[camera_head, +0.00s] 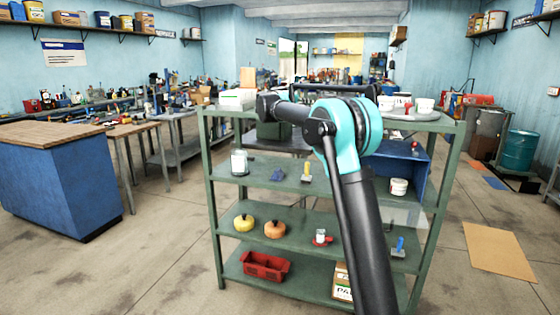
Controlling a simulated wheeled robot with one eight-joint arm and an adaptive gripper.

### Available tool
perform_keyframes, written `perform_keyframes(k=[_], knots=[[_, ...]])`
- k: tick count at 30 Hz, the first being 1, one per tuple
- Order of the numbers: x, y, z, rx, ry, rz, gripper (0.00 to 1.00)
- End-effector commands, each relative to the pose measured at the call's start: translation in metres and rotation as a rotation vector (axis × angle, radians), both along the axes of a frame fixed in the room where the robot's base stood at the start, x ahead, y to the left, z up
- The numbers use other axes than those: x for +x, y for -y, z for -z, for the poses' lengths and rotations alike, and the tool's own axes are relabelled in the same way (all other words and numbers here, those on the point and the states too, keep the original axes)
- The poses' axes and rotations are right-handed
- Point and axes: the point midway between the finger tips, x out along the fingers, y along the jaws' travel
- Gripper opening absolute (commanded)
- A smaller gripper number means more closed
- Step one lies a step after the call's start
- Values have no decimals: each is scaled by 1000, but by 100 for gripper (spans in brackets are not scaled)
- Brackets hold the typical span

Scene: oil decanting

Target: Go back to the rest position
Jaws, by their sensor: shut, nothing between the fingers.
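My arm rises from the bottom of the view in front of the green shelf rack (213,190). It bends at a large teal joint, and a dark link reaches left from there across the top of the rack. My gripper's fingers cannot be made out at any part of the arm that shows. No object is seen held by the arm. The arm covers part of the rack's right half.
The rack holds a yellow pot (244,223), an orange pot (275,229), a red bin (265,266) and a white container (239,163). A blue workbench (60,190) stands left and a teal drum (519,150) right. Concrete floor is open between bench and rack.

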Motion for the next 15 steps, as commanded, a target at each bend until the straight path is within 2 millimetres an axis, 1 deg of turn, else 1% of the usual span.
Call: perform_keyframes(k=[5, 8, 11, 14, 15], knots=[[-17, 16, 18, 54, -26, 16, 0], [-30, 28, 31, 95, -45, 29, 0], [-48, 43, 49, 148, -69, 46, 0], [-71, 59, 71, 212, -96, 65, 0], [-82, 66, 82, 242, -108, 74, 0]])
